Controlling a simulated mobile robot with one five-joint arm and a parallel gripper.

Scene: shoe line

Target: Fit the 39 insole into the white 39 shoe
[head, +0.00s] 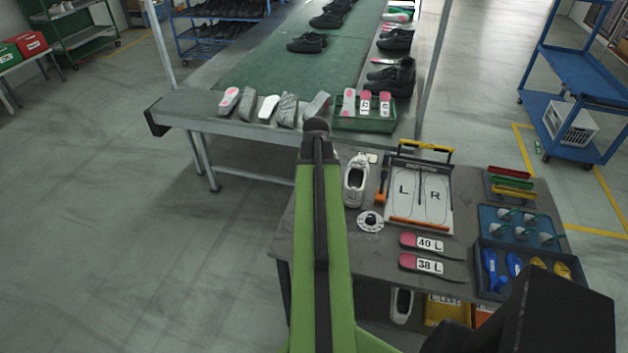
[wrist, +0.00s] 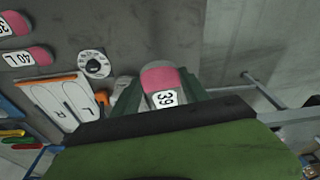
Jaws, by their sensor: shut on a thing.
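The 39 insole (wrist: 160,78), with a pink end and a white "39" label, is held in my gripper (wrist: 162,92) in the wrist view. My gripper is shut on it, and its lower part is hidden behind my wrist. In the head view my arm hides the gripper and this insole. The white shoe (head: 356,181) stands on the dark table, just right of my arm's far end, its opening facing up. In the wrist view a pale part of the shoe (wrist: 124,84) shows left of the insole, partly covered. I cannot read a size on the shoe.
Beside the shoe are a round dial (head: 370,221), an orange-handled tool (head: 382,184) and an L/R board (head: 446,205). The 40 L insole (head: 424,243) and 38 L insole (head: 424,264) lie nearer. A conveyor bench (head: 190,108) with shoes and insoles stands behind.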

